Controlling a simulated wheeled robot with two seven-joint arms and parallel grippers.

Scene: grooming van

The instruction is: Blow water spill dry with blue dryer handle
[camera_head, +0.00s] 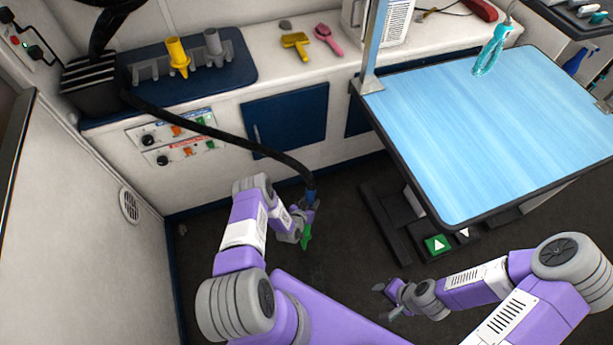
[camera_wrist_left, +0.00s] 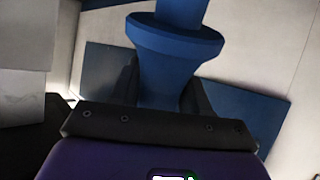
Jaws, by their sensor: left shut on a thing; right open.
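My left gripper (camera_head: 309,208) is shut on the handle. In the left wrist view the blue handle (camera_wrist_left: 172,50) stands between the two dark fingers. My right gripper (camera_head: 384,300) is open and empty over the floor, lower right of the nozzle. I cannot make out a water spill in either view.
The black hose (camera_head: 218,134) runs from the dryer unit (camera_head: 92,86) across the cabinet front. A blue-topped table (camera_head: 490,120) stands at the right, with a green arrow pedal (camera_head: 437,244) below. Yellow and grey nozzles stand on a counter rack. Dark floor (camera_head: 340,235) is open between.

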